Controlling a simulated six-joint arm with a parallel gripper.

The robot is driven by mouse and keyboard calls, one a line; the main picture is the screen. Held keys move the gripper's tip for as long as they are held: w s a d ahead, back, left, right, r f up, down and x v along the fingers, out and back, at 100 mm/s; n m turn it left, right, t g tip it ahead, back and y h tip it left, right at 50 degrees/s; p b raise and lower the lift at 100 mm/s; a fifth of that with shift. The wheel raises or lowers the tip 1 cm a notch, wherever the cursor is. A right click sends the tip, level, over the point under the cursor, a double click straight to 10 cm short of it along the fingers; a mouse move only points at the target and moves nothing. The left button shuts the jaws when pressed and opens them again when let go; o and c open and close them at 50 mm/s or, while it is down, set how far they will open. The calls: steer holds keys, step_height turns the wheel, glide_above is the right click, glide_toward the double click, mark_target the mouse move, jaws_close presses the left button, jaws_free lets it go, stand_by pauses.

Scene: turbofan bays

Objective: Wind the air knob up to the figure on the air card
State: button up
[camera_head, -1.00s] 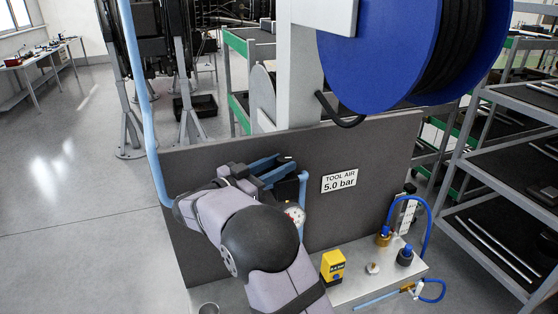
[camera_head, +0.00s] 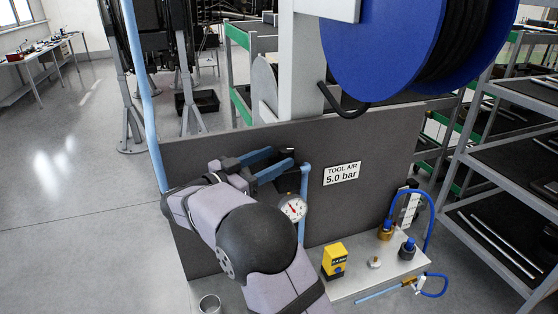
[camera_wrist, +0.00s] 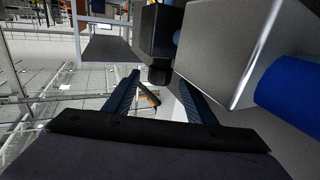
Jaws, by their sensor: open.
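The air card (camera_head: 341,173) is a white plate on the dark grey panel, reading "TOOL AIR 5.0 bar". A round white gauge (camera_head: 293,208) with a red needle sits left of and below it; its figures are too small to read. My gripper (camera_head: 287,158) is open, its blue fingers reaching right above the gauge, in front of the panel. A dark part (camera_head: 289,183), perhaps the air knob, shows just below the fingers, partly hidden. In the wrist view, a black block with a small stub (camera_wrist: 159,75) appears near the open fingertips; I cannot tell whether they touch.
A blue pipe (camera_head: 304,190) runs beside the gauge. A metal shelf (camera_head: 360,284) holds a yellow block (camera_head: 334,260), brass and blue fittings and a blue hose. A large blue reel (camera_head: 385,50) hangs above.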

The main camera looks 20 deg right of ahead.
steer(key=b+v, duration=0.1)
steer(key=v, duration=0.3)
steer(key=shift+s+a+b, duration=0.1)
steer(key=shift+a+b, duration=0.2)
step_height(320, 180, up, 9)
steer(key=n+t+y+b, duration=0.3)
steer(key=n+t+y, duration=0.2)
steer(key=t, duration=0.6)
glide_above(286, 152)
steer(key=a, duration=0.2)
steer(key=s+f+n+y, duration=0.5)
steer(key=s+f+y, duration=0.15)
steer(key=f, duration=0.25)
steer(key=shift+g, duration=0.3)
steer(key=shift+p+x, duration=1.3)
steer(key=shift+x, duration=2.9)
steer(key=shift+d, duration=0.1)
steer(key=shift+c, duration=0.4)
steer(key=c, duration=1)
